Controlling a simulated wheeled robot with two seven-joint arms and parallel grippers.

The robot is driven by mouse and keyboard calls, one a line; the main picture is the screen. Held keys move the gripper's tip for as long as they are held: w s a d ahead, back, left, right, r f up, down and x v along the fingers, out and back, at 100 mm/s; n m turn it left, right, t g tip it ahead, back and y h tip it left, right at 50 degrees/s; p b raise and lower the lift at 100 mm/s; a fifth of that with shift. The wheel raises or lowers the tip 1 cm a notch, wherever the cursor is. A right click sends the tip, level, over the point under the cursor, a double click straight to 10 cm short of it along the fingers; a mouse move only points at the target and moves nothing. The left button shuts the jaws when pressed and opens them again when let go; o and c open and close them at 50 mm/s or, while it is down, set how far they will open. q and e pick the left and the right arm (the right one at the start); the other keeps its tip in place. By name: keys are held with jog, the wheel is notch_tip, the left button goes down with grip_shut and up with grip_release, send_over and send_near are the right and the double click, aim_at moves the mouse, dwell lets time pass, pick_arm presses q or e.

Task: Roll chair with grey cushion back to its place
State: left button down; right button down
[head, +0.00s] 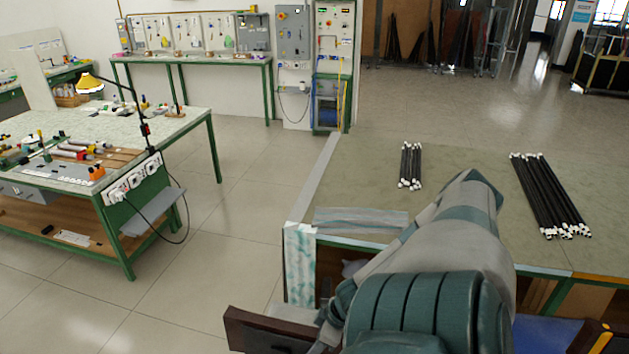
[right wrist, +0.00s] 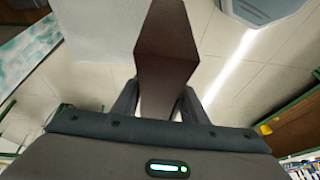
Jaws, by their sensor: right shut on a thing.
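A dark brown wooden armrest (head: 262,332) of a chair shows at the bottom of the head view, left of my arm. In the right wrist view, my right gripper (right wrist: 158,97) is shut on a dark brown wooden bar (right wrist: 165,50), with a finger on each side. A pale grey surface (right wrist: 95,42) lies beside the bar; I cannot tell if it is the cushion. My arm hides most of the chair in the head view. Another dark brown piece (head: 592,340) shows at the bottom right. My left gripper is not in view.
A workbench (head: 440,155) with black rods (head: 411,165) and longer rods (head: 550,196) stands just ahead. A green-legged bench (head: 190,122) with tools and a lamp stands left. Clear tiled floor (head: 225,225) lies between them. A blue surface (head: 545,335) shows at bottom right.

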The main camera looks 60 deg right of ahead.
jog(key=shift+w+a, duration=0.15)
jog(key=shift+w, duration=0.05)
jog(key=shift+s, duration=0.1)
jog(key=s+d, duration=1.4)
jog(key=s, duration=0.2)
jog(key=shift+s+d, duration=0.25)
jog(key=shift+d, duration=0.15)
dwell(0.6)
jog(key=shift+d, duration=0.1)
